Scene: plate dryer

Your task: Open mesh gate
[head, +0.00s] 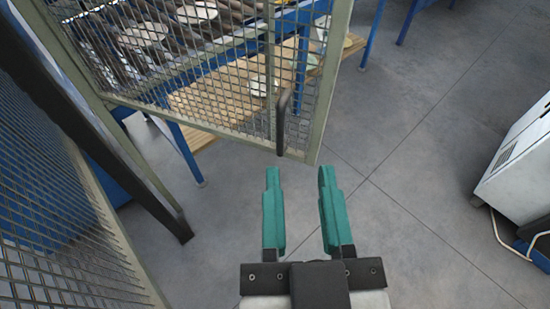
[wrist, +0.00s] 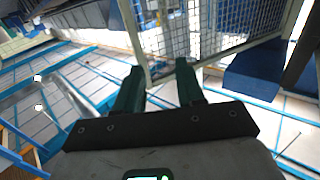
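The mesh gate (head: 323,80) has a grey-green frame and wire mesh, and stands in the upper left of the head view. A dark vertical handle (head: 281,125) is on its near face, close to the right upright. My gripper (head: 299,172) is open, its two teal fingers apart with bare floor seen between them. In the head view the fingertips appear just below the handle and the gate's lower right corner; I cannot tell the exact distance. The wrist view shows the gate's mesh (wrist: 215,25) beyond the open fingers. The handle is not clear there.
Another mesh panel (head: 45,190) and a dark post (head: 110,145) stand at the left. Behind the gate are a blue-legged rack with plates (head: 197,12) and a wooden board (head: 215,95). A white cabinet (head: 520,165) stands at the right. The floor between is clear.

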